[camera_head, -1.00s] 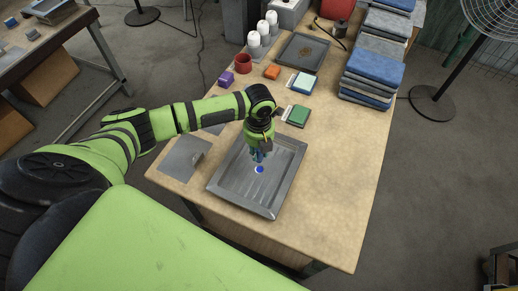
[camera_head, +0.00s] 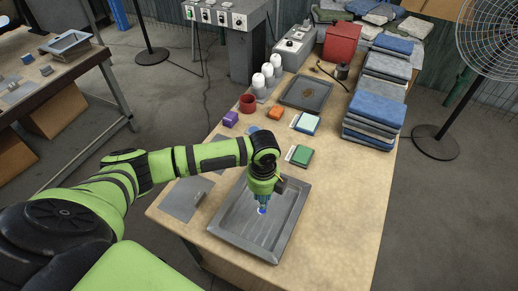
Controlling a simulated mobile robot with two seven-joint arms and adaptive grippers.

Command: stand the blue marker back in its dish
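My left gripper (camera_head: 263,202) points down over the grey metal tray (camera_head: 226,236) at the table's near end. A small blue round spot with a pale rim (camera_head: 262,211) shows at its fingertips, inside the tray's outline. I cannot tell whether this is the blue marker or its dish, or whether the fingers hold it. The fingers are too small and overlapped to show open or shut. My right gripper is not in view.
A grey plate (camera_head: 182,200) lies left of the tray. Behind are a purple block (camera_head: 230,119), a red cup (camera_head: 247,103), an orange block (camera_head: 275,113) and a green block (camera_head: 301,155). Folded cloths (camera_head: 377,100) are stacked at the right. The table's near right is clear.

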